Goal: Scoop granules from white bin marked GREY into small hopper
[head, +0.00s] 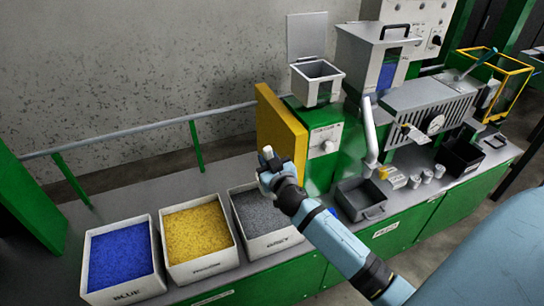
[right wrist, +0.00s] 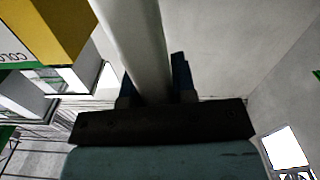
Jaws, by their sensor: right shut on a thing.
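The white bin marked GREY (head: 283,245) stands rightmost of three bins on the bench, with grey granules (head: 258,212) in it. My right gripper (head: 269,172) is above the back of this bin, in front of the yellow panel. It is shut on a pale grey bar (head: 266,151), which also runs up between the fingers (right wrist: 152,90) in the right wrist view (right wrist: 135,40). Whether the bar is a scoop's handle I cannot tell; no scoop bowl shows. The small hopper (head: 316,84) is open, behind and right of the gripper. My left gripper is out of view.
Bins of blue (head: 123,295) and yellow (head: 203,271) granules stand to the left. The yellow panel (head: 282,135) rises beside the small hopper. A larger hopper (head: 360,65) with blue content stands behind right. A grey tray (head: 360,203) lies right of my forearm.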

